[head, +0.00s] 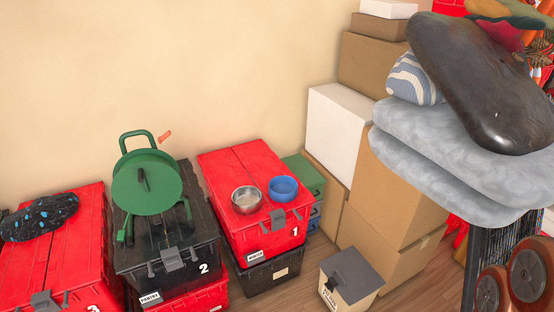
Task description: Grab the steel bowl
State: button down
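The steel bowl (246,200) sits upright on the lid of the red tote (240,160) marked 1, in the middle of the head view. It is round and silvery, and its open top shows. A blue bowl (283,189) stands just to its right on the same lid. My gripper is not in view.
A green cable reel (146,183) stands on the black tote (196,228) marked 2, to the left. A patterned dark item (40,217) lies on the red tote marked 3. Cardboard boxes (392,200) and grey cushions (450,175) crowd the right. Some floor (318,250) shows.

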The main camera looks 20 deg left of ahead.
aim_at(246, 200)
jog(key=u, duration=1.2)
jog(key=k, duration=0.65)
jog(key=u, duration=0.8)
jog(key=i, duration=1.25)
jog(key=u, duration=0.15)
